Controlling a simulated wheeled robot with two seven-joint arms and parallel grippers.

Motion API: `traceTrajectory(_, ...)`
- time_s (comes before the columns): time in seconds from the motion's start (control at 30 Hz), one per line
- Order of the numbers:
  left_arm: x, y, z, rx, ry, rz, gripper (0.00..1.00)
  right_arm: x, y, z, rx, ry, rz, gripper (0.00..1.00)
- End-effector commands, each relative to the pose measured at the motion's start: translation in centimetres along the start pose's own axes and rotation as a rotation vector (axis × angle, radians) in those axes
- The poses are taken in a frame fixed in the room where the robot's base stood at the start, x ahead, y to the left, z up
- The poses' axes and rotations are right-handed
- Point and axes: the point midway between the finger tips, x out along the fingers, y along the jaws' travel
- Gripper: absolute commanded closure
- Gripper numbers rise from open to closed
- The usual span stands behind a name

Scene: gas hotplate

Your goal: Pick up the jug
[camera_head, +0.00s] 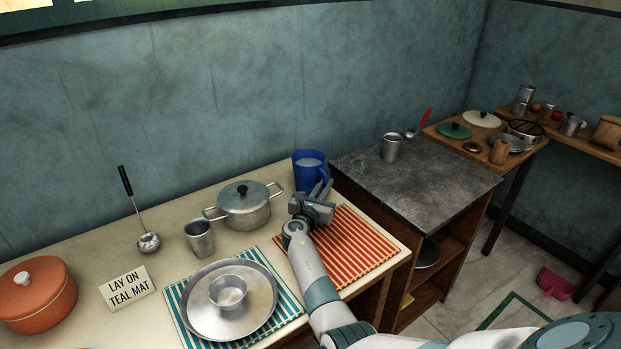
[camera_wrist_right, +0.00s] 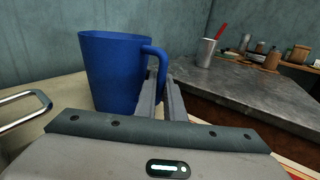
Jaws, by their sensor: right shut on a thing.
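The blue jug (camera_head: 309,172) stands upright at the back right of the cream counter, with its handle on the right. It also shows in the wrist view (camera_wrist_right: 112,72), where its base appears to rest on the counter. My right gripper (camera_head: 322,190) reaches it from the front right. Its two fingers are shut on the jug's handle (camera_wrist_right: 157,62), which is partly hidden behind them. My left gripper is in neither view.
A lidded steel pot (camera_head: 246,209) stands left of the jug. A red striped mat (camera_head: 352,250) lies in front, and a teal striped mat (camera_head: 174,293) carries a steel plate (camera_head: 203,318) and bowl. A dark stone worktop (camera_head: 430,180) adjoins on the right, with a steel cup (camera_head: 391,149).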

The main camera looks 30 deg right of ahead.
Motion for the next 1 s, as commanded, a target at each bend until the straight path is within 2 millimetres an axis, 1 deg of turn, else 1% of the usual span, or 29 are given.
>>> traceTrajectory(0.2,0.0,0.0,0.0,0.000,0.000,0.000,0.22,0.0,0.0,0.0,0.000,0.001,0.000,1.00)
traceTrajectory(0.23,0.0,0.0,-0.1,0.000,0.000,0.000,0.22,0.0,0.1,0.3,0.002,-0.003,0.000,1.00)
traceTrajectory(0.57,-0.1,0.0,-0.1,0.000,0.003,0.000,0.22,0.0,0.1,0.6,0.002,-0.003,0.000,1.00)
traceTrajectory(0.67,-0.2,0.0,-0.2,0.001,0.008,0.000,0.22,0.0,0.1,1.3,0.003,-0.004,0.000,1.00)
traceTrajectory(0.77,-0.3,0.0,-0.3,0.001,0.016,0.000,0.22,0.0,0.1,2.3,0.005,-0.005,0.000,1.00)
traceTrajectory(0.9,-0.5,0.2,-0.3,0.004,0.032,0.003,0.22,0.0,0.1,4.5,0.006,-0.006,0.000,1.00)
traceTrajectory(0.93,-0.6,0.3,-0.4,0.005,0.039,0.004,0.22,0.1,-0.2,4.9,0.006,-0.005,-0.001,1.00)
traceTrajectory(1.0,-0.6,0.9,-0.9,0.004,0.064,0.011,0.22,0.5,-1.5,5.5,0.003,-0.005,-0.002,1.00)
